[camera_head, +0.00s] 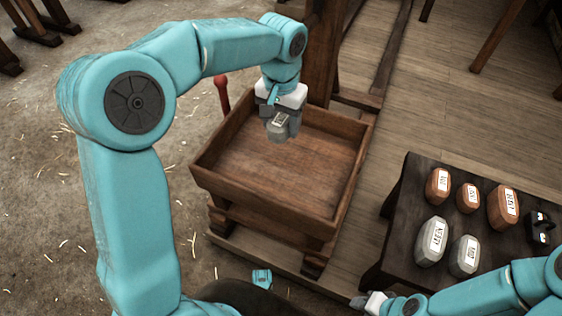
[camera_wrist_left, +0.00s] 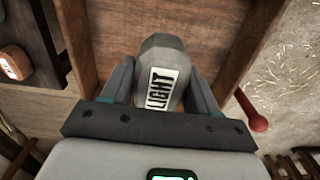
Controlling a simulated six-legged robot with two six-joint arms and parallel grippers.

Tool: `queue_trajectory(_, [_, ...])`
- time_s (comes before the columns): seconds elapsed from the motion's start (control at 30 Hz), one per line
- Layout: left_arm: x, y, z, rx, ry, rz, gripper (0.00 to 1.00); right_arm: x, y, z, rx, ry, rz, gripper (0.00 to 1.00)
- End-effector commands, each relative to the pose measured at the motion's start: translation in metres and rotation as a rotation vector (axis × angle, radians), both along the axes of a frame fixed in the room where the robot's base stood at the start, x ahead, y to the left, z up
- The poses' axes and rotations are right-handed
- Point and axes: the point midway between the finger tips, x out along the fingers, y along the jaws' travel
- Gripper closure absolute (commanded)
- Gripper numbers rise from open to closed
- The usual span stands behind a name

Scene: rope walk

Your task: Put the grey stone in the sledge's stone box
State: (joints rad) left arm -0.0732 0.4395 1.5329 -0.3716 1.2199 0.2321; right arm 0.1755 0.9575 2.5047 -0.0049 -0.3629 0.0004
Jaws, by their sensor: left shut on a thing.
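My left gripper (camera_head: 281,118) is shut on a grey stone (camera_head: 278,133) and holds it above the stone box (camera_head: 200,178), near its far side. In the left wrist view the grey stone (camera_wrist_left: 161,62) sits between the two fingers (camera_wrist_left: 162,95), with a white label reading LIGHT. The stone box is an open wooden tray on the sledge, and its visible floor is empty. My right gripper (camera_head: 375,302) is at the bottom of the head view, left of the dark bench's near leg; its fingers are too small to read.
A dark bench (camera_head: 402,212) at the right carries two grey stones (camera_head: 432,241), three orange-brown stones (camera_head: 438,186) and a small black object (camera_head: 540,228). A red-topped handle (camera_head: 222,95) stands by the box's far left corner. A wooden post (camera_head: 322,50) rises behind the box.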

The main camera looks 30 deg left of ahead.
Motion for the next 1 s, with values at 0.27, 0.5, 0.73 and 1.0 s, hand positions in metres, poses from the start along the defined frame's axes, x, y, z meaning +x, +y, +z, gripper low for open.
queue_trajectory(0.27, [-0.001,0.013,-0.018,0.0,0.001,0.037,0.85,0.0,0.0,-0.01,0.0,0.0,-0.001,0.57])
queue_trajectory(0.5, [-0.002,0.014,-0.087,0.0,0.004,0.037,0.85,0.0,0.0,-0.038,0.0,0.0,-0.001,0.57])
queue_trajectory(0.73, [-0.002,0.015,-0.139,-0.001,0.001,0.036,0.85,0.003,-0.003,-0.054,-0.002,-0.005,-0.014,0.57])
queue_trajectory(1.0, [-0.002,0.017,-0.161,0.0,0.0,0.037,0.85,0.005,-0.005,-0.061,-0.004,-0.009,-0.02,0.57])
